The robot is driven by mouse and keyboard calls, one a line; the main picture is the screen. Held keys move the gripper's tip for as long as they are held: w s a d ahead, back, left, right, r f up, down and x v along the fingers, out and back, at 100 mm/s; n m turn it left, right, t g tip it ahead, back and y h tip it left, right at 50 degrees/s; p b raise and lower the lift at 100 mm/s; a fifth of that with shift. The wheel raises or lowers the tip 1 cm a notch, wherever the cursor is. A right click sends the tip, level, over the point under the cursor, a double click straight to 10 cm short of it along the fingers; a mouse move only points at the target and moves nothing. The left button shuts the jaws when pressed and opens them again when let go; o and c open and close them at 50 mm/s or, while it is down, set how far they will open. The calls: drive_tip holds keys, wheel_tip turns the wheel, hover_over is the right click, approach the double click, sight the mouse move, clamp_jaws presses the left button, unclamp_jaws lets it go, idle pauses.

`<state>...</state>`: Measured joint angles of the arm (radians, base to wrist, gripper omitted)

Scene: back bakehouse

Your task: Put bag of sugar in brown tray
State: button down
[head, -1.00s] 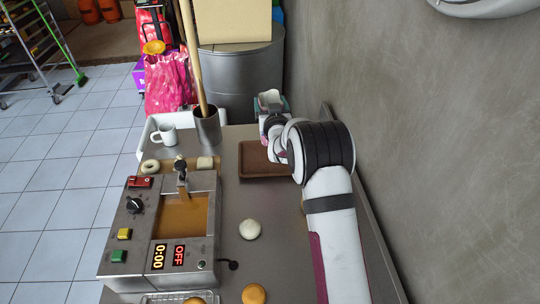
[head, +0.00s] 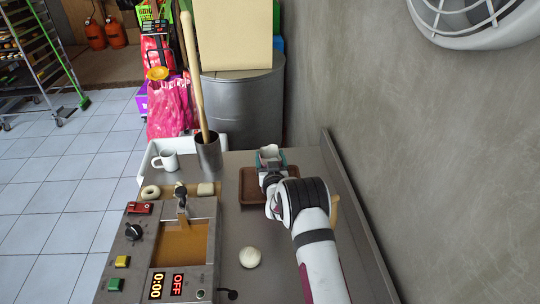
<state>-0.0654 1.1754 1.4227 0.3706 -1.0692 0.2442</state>
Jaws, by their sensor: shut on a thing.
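The brown tray (head: 249,197) lies on the grey counter near its far end, partly covered by my arm. My gripper (head: 271,163) is at the tray's far side, shut on a small whitish thing, likely the bag of sugar (head: 270,153). Teal and dark gripper parts surround the bag and hide much of it. In the picture the bag overlaps the tray's far edge. I cannot tell whether it touches the tray or hangs above it.
A fryer (head: 130,254) stands at the left, with a dough ball (head: 250,257) on the counter beside it. A metal pot (head: 208,154) holding a long wooden stick and a white mug (head: 166,160) stand left of the tray. A wall runs along the right.

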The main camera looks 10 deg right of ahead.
unclamp_jaws()
drive_tip(key=shift+r, duration=0.15)
drive_tip(key=s+r+m+g, duration=0.2)
drive_tip(key=s+r+g, duration=0.2)
drive_tip(key=s, duration=1.4)
drive_tip(key=s+r+m+g+y, duration=0.1)
drive_tip(key=s+r+g, duration=0.2)
drive_tip(key=s, duration=1.6)
drive_tip(key=s+r+m+g, duration=0.2)
drive_tip(key=s+g, duration=0.7)
drive_tip(key=s, duration=0.9)
wheel_tip(320, 180, up, 3)
drive_tip(key=shift+s+a+f+m+g+y, duration=0.2)
drive_tip(key=shift+m+g+y, duration=0.1)
drive_tip(key=shift+g+y, duration=0.1)
